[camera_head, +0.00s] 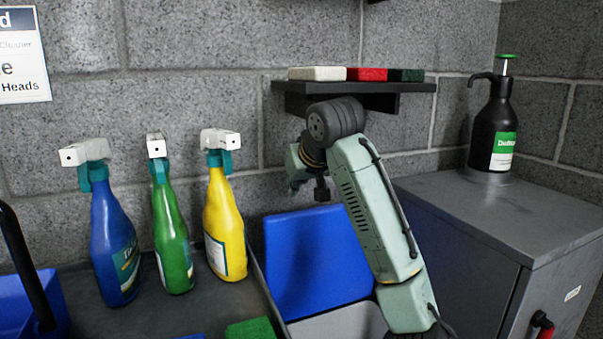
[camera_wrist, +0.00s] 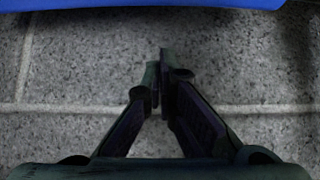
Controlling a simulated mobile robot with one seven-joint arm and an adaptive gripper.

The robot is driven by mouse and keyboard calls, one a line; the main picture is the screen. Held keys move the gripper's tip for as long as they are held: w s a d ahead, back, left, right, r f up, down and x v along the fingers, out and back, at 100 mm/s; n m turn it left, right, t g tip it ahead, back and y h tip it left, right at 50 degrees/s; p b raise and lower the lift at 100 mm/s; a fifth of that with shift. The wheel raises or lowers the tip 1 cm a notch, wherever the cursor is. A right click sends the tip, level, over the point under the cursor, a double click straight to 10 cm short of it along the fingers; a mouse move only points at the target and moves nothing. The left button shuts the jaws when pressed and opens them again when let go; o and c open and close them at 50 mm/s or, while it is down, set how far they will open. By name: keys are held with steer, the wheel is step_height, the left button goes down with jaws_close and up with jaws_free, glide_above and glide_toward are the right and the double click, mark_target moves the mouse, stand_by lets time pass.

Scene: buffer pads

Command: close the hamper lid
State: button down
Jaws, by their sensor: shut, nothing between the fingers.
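The blue hamper lid (camera_head: 315,265) stands raised and leans back near the wall in the head view. Below it, the pale grey opening of the hamper (camera_head: 343,323) shows at the bottom edge, partly hidden by my arm. My gripper (camera_head: 322,194) is close to the lid's top edge, under the wall shelf, and points down. In the wrist view, my gripper (camera_wrist: 160,62) is shut and empty in front of the block wall. A blue edge, likely the lid (camera_wrist: 140,4), crosses the top of that view, apart from the fingertips.
A black shelf (camera_head: 352,92) with white, red and green pads is just above my wrist. Blue, green and yellow spray bottles (camera_head: 226,225) stand left. A grey cabinet (camera_head: 480,225) with a black pump bottle (camera_head: 492,130) stands right. A green pad (camera_head: 252,328) lies in front.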

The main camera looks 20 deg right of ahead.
steer(key=shift+s+f, duration=0.45)
steer(key=shift+s, duration=0.25)
steer(key=shift+s+f, duration=0.4)
steer(key=shift+s, duration=0.25)
